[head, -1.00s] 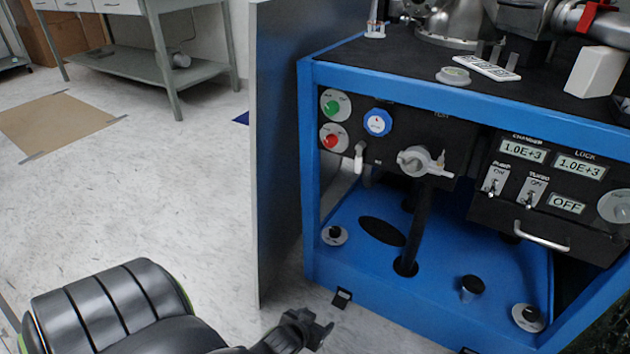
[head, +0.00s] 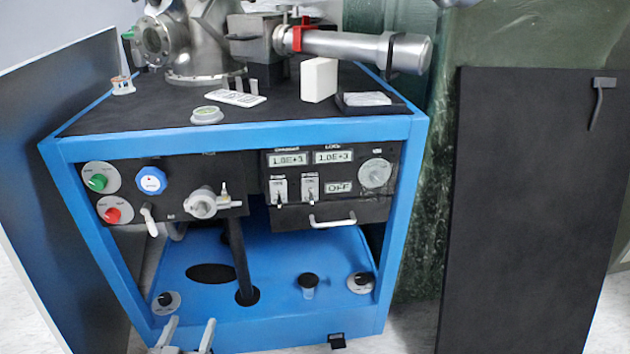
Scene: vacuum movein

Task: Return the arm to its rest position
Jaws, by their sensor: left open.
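My left gripper (head: 188,333) shows at the bottom edge of the head view, left of centre. Its two grey fingers are apart with nothing between them, and they point up toward the front of the blue vacuum cabinet (head: 300,336). The fingertips overlap the cabinet's lower front edge in the picture; I cannot tell how far apart they are in depth. The rest of this arm is below the picture. My right gripper is not in view.
The cabinet front carries a green knob (head: 97,182), a red knob (head: 112,214), a valve handle (head: 203,203) and a control panel (head: 376,172). Steel chamber parts (head: 170,40) stand on top. A grey panel (head: 65,190) is at left, a dark door-like panel (head: 525,210) at right.

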